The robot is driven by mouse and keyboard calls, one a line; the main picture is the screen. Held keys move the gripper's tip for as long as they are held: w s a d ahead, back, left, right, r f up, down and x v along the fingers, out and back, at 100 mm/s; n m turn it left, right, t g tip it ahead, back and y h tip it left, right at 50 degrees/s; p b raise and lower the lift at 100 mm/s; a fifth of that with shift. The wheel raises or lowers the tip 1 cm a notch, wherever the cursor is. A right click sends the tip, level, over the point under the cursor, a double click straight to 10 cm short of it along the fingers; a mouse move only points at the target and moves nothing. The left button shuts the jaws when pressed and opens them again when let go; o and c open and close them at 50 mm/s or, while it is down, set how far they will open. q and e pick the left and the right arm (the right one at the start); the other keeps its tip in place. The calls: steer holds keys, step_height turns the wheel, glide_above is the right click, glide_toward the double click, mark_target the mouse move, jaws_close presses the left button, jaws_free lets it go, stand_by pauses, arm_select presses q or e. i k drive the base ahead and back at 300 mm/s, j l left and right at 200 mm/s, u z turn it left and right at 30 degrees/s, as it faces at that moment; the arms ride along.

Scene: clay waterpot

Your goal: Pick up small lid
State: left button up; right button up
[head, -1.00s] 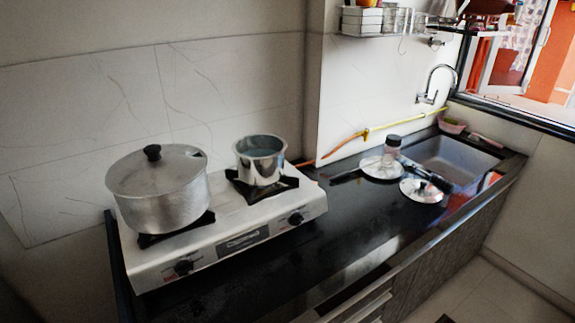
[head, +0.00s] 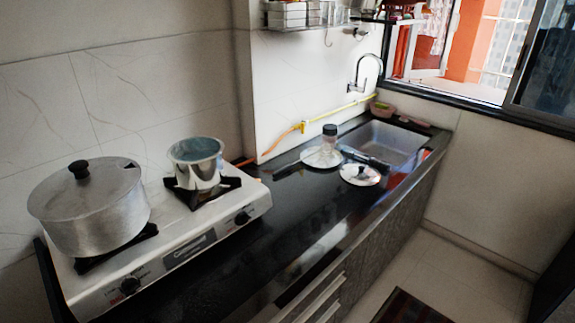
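A small silver lid (head: 360,175) with a dark knob lies on the black counter (head: 262,229), near the front left of the sink. A dark object touches or overlaps its far edge; I cannot tell which. A second, flat pale lid or plate (head: 318,158) lies behind it to the left, with a dark handle pointing left. A clear jar with a black cap (head: 329,137) stands on or right beside that plate. Neither of my grippers shows in the head view.
A two-burner stove (head: 190,240) carries a large lidded pot (head: 90,212) and a small open steel pot (head: 197,165). The sink (head: 385,141) is at the back right. A yellow hose (head: 340,111) runs along the wall. The counter between stove and small lid is clear.

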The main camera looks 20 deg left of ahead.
mark_target(361, 174)
steer(key=i+l, duration=0.25)
steer(key=i, duration=0.15)
steer(key=i+l+z, duration=0.15)
steer(key=i, duration=0.25)
steer(key=i+l, duration=0.25)
steer(key=i, duration=0.15)
